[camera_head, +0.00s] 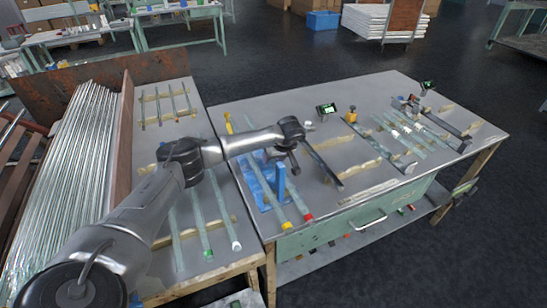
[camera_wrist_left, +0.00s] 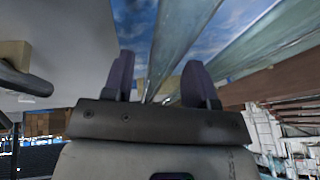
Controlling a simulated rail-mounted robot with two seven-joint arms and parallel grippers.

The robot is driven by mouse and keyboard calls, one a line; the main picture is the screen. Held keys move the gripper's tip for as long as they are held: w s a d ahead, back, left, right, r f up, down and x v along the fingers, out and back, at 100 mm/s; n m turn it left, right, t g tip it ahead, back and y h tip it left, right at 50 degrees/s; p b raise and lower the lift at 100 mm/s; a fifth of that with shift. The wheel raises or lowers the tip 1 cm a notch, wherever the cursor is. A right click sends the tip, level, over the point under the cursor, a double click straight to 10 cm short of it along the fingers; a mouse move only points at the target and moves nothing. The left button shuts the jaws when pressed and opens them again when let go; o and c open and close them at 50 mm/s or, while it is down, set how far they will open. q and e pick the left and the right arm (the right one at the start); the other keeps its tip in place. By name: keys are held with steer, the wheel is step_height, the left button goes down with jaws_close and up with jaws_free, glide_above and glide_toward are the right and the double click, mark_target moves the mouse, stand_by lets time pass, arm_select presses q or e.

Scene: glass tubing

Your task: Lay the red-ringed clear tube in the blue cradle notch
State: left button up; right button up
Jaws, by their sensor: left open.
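The red-ringed clear tube (camera_head: 298,202) lies slantwise on the right-hand workbench, its red ring (camera_head: 308,217) near the front left edge. The blue cradle (camera_head: 267,196) stands just left of it, with uprights and slanting blue parts; the tube's far part is hidden behind the cradle and my arm, so I cannot tell whether it touches a notch. My left gripper (camera_head: 293,165) hangs over the cradle's far right side. In the wrist view the left gripper (camera_wrist_left: 160,82) has its fingers apart, with a clear tube (camera_wrist_left: 172,40) passing beyond them. My right gripper is not seen.
A dark bar (camera_head: 322,164) lies close to the right of the gripper. Several tubes lie on wooden strips farther right (camera_head: 410,130).

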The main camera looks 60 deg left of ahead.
arm_select(q)
steer(key=shift+r, duration=0.5)
steer(key=p+v, duration=0.3)
steer(key=v, duration=0.9)
